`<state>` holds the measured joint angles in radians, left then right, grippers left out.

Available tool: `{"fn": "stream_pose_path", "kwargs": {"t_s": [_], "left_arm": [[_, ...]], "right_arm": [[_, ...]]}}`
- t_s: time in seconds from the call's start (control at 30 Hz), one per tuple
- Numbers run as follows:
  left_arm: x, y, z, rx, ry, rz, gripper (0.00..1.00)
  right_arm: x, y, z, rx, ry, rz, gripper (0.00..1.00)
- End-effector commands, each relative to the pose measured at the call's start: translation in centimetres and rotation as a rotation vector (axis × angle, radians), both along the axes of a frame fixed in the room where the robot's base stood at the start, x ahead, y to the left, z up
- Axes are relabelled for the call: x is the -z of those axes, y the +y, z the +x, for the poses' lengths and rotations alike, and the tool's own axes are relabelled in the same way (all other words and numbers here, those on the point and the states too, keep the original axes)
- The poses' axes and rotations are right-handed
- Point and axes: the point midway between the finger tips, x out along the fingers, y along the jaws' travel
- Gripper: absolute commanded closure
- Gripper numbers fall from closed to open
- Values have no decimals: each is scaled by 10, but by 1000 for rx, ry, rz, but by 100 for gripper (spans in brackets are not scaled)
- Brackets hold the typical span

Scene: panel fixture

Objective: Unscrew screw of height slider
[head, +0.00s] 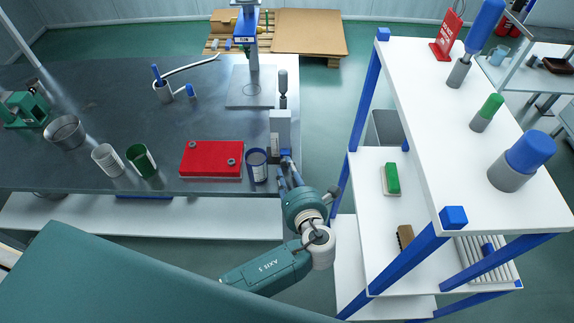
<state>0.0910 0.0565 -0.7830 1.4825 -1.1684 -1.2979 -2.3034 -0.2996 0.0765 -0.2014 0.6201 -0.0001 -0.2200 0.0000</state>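A light grey upright block (280,128) stands at the right edge of the dark workbench, with a dark-handled piece (283,88) showing just behind it. I cannot tell for certain whether this is the height slider, and I cannot make out its screw. My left gripper (286,172) is at the bench edge, close to the lower front of the block. Its fingers point away from me toward the block. Whether they touch it, and whether they are open or shut, is too small to tell. My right gripper is not in view.
On the workbench (100,90), a dark blue can (257,165) and a red plate (212,158) lie just left of my gripper. A blue-topped stand (252,45) is behind. A white shelf unit (425,90) with blue posts stands close on the right.

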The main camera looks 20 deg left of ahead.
Motion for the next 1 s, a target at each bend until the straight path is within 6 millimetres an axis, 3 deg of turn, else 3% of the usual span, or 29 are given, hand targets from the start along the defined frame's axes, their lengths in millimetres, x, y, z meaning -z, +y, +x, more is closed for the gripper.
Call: {"fn": "stream_pose_path", "kwargs": {"t_s": [0.2,0.53,0.67,0.7,1.0], "left_arm": [[7,11,18,-1,0,1,72],[8,13,21,-1,0,-1,72],[8,12,21,-1,0,-1,98],[8,12,21,0,1,-2,100],[7,12,20,1,-5,-25,100]], "right_arm": [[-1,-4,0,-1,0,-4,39],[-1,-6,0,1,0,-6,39],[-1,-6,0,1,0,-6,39],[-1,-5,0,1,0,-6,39],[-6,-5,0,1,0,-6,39]]}}
